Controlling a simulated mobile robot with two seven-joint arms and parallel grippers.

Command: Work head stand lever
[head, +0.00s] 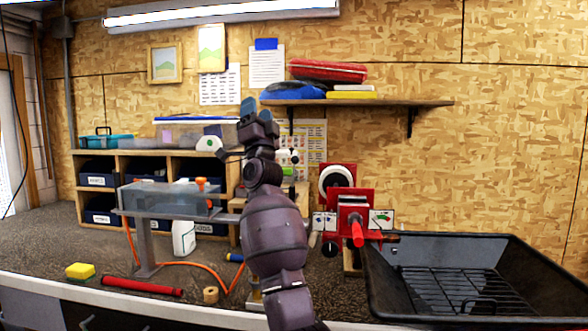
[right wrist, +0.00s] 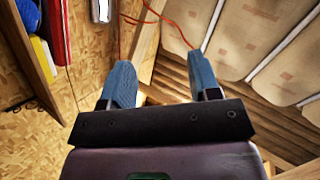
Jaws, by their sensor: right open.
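My left gripper is not in view.
A black tray with a wire rack (head: 400,302) stands right of the stand. A clear trough (head: 165,200) with an orange hose is at the left.

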